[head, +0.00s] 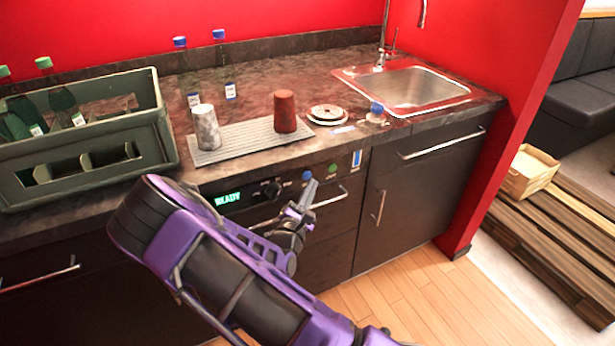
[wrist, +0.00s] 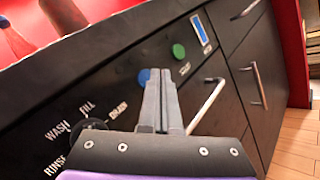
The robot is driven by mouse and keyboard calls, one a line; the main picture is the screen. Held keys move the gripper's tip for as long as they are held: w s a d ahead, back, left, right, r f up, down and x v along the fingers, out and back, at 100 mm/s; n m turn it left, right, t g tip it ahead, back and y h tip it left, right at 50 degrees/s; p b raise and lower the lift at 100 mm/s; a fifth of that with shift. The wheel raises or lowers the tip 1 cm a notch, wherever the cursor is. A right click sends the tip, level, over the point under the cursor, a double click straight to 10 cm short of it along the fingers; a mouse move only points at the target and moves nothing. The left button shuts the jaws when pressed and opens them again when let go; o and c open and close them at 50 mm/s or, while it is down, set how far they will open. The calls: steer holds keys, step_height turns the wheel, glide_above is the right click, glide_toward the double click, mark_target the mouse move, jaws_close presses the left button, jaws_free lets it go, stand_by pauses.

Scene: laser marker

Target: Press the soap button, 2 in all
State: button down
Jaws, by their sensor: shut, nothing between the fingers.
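The control panel on the counter front carries a blue round button (head: 307,175) and a green round button (head: 333,168) to its right. I cannot read which one is labelled soap. My gripper (head: 311,184) is shut and empty, its fingertips close to the blue button. In the wrist view my gripper's fingertips (wrist: 158,74) cover part of the blue button (wrist: 144,76); I cannot tell whether they touch it. The green button (wrist: 179,51) shows clear of the fingers, up and to the right.
A dial (head: 271,189) and a display reading READY (head: 228,198) sit left of the buttons. A blue upright indicator (head: 356,159) is to their right. A drawer handle (head: 328,198) juts out just below. Cups stand on a ribbed mat (head: 240,142) above.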

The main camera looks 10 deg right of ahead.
steer(key=shift+w, duration=0.1)
stand_by(0.3)
steer(key=shift+w+a, duration=0.1)
steer(key=shift+w, duration=0.2)
steer(key=shift+w+a, duration=0.1)
steer(key=shift+w, duration=0.25)
stand_by(0.6)
stand_by(0.4)
steer(key=shift+s+d+p, duration=0.2)
steer(key=shift+s+p, duration=0.25)
steer(key=shift+s, duration=0.3)
steer(key=shift+s, duration=0.1)
steer(key=s+p, duration=0.1)
steer(key=s, duration=0.1)
steer(key=s+d, duration=0.1)
steer(key=s, duration=0.1)
steer(key=shift+s+d+p, duration=0.15)
steer(key=shift+s+p, duration=0.15)
steer(key=shift+p, duration=0.1)
stand_by(2.1)
